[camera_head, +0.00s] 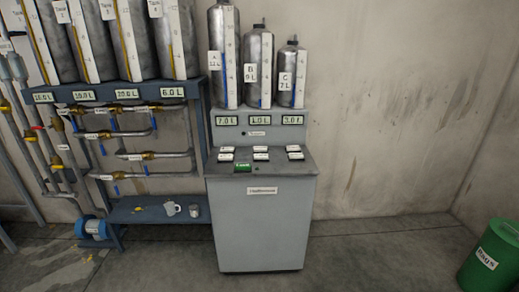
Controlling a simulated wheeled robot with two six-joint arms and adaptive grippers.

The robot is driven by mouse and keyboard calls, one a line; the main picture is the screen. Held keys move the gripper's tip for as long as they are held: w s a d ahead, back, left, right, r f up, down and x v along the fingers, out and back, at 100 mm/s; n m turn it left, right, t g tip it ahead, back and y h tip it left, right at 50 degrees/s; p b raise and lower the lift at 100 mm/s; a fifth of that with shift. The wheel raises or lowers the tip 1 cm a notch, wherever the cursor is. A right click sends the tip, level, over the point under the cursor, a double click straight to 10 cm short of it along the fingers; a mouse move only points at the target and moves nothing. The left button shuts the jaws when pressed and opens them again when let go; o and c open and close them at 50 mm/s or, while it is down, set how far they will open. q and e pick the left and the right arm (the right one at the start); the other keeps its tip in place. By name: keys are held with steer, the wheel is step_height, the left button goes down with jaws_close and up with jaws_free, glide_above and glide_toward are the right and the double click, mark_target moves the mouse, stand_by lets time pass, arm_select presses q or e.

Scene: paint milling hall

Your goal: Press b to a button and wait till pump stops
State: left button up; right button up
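A grey control cabinet (262,225) stands in the middle of the view. Its sloped top carries several white-labelled buttons (261,156) in two rows; their labels are too small to read, so I cannot tell which is b to a. A green button (243,168) sits at the front left of the top. Behind it stand metal cylinders A (224,60), B (258,70) and C (292,75). The displays below them read 7.0 L (227,121), 4.0 L (260,120) and 3.0 L (292,120). Neither gripper is in view.
Several large tanks (130,40) stand on a blue rack (195,92) at left, with pipes and valves (150,155) below. A low shelf (150,217) holds a mug (172,208) and a small cup (194,210). A green bin (490,258) stands at right. Floor right of the cabinet is clear.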

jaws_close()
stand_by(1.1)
